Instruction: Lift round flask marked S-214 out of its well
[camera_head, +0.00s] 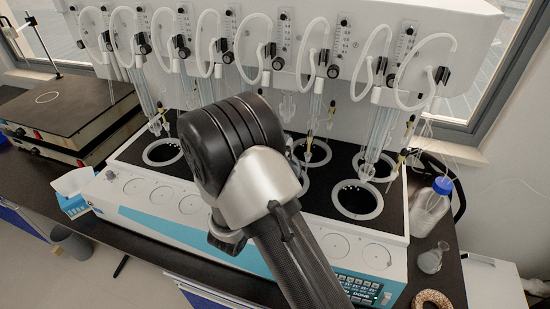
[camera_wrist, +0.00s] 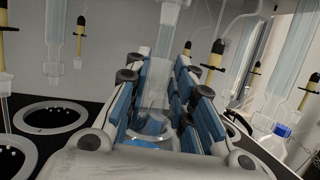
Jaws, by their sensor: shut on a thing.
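My gripper (camera_wrist: 172,88) shows in the wrist view, its blue-padded fingers closed around a clear glass round flask (camera_wrist: 150,128). The flask's glass and some blue below it show between the fingers. A tall glass tube (camera_wrist: 162,55) stands just beyond, in line with the flask. No S-214 mark can be read, and I cannot tell whether the flask's bottom is still inside its well. In the head view my arm hides the gripper and the flask. The multi distiller (camera_head: 165,205) has round wells in its black top; the front right well (camera_head: 358,199) holds no flask.
Glass tubes with yellow-tipped fittings (camera_wrist: 214,60) hang close around the gripper. Another well (camera_wrist: 50,115) lies open at the left. A blue-capped bottle (camera_head: 430,207), a small flask (camera_head: 430,261) and a cork ring (camera_head: 432,299) stand right of the distiller. A tissue box (camera_head: 74,190) stands left.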

